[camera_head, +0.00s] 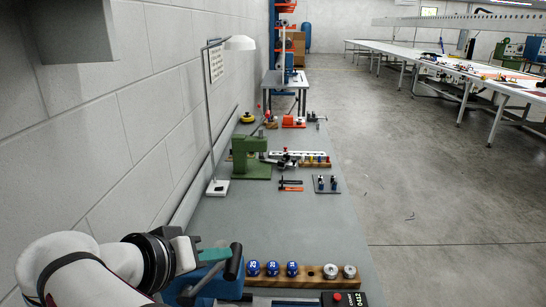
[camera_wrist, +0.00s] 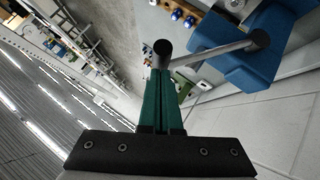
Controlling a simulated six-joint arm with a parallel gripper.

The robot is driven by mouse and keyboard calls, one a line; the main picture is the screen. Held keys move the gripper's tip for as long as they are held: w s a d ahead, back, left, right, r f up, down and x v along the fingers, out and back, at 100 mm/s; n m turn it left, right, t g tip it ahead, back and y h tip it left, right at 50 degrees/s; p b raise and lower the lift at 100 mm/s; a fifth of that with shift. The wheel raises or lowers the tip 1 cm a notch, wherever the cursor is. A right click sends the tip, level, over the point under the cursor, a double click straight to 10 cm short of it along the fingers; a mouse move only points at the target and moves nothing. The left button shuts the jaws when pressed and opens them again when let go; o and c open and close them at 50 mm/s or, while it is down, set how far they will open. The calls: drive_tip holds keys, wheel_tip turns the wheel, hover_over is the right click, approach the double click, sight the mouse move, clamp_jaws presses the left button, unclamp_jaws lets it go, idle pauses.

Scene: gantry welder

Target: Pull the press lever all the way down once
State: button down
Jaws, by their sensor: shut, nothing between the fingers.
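A blue press (camera_head: 205,281) stands at the bottom of the head view, close in front of me. Its lever has a black cylindrical handle (camera_head: 234,262). In the wrist view the lever's grey rod (camera_wrist: 212,49) runs from the blue body (camera_wrist: 240,70) to the black handle end (camera_wrist: 163,48). My gripper (camera_head: 226,254) has teal-green fingers lying together, with nothing between them. In the wrist view the fingertips (camera_wrist: 160,72) end right by the black handle. I cannot tell whether they touch it. The lower part of the press is partly hidden by my arm.
A wooden rack (camera_head: 310,271) with blue-topped and metal knobs sits right of the press. A black box with a red button (camera_head: 338,298) is in front of it. A green press (camera_head: 250,157) and lamp (camera_head: 215,120) stand farther back.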

drive_tip(key=d+f+m+y, duration=0.1)
drive_tip(key=d+f, duration=0.4)
drive_tip(key=f, duration=0.3)
drive_tip(key=d+f+y, duration=0.2)
drive_tip(key=d+f, duration=0.4)
drive_tip(key=f, duration=0.3)
drive_tip(key=shift+d+f+m, duration=0.2)
drive_tip(key=shift+f+m, duration=0.05)
drive_tip(key=shift+m, duration=0.15)
drive_tip(key=shift+r, duration=0.1)
